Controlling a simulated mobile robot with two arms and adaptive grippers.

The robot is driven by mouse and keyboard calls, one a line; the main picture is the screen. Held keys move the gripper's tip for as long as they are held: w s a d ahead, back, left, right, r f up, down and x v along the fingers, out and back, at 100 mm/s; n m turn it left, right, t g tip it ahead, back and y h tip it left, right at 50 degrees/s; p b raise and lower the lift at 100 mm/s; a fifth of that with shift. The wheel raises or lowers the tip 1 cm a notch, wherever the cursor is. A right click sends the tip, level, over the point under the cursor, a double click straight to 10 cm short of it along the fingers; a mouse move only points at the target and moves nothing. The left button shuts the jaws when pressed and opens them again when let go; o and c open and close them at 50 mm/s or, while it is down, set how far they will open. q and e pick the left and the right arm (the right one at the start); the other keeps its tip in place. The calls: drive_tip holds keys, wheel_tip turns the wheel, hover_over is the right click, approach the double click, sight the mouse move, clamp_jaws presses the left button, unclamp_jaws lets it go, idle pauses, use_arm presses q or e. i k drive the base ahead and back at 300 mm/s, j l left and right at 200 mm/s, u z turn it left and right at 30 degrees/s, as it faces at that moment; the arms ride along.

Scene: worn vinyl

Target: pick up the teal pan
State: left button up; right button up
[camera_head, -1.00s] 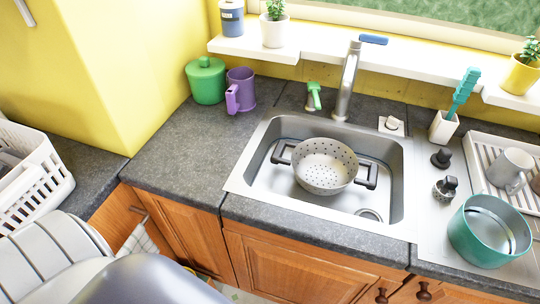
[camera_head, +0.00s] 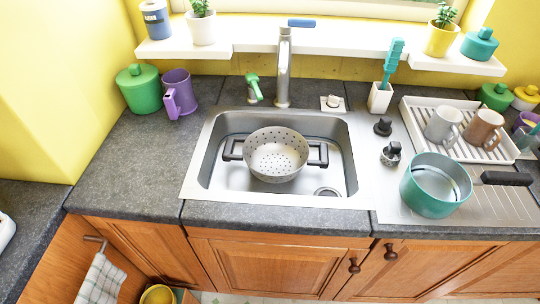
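The teal pan (camera_head: 436,186) stands upright on the metal drainboard to the right of the sink. Its inside looks metallic and empty. Its dark handle (camera_head: 507,178) points right over the ridged part of the drainboard. Neither of my grippers shows in the head view.
The sink (camera_head: 222,178) holds a perforated colander (camera_head: 276,155). Behind the pan is a white dish rack (camera_head: 412,112) with a grey mug (camera_head: 443,126) and a brown mug (camera_head: 484,129). Two dark knobs (camera_head: 391,153) stand left of the pan. The counter left of the sink is mostly clear.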

sight(434, 184)
drive_tip(key=z, duration=1.35)
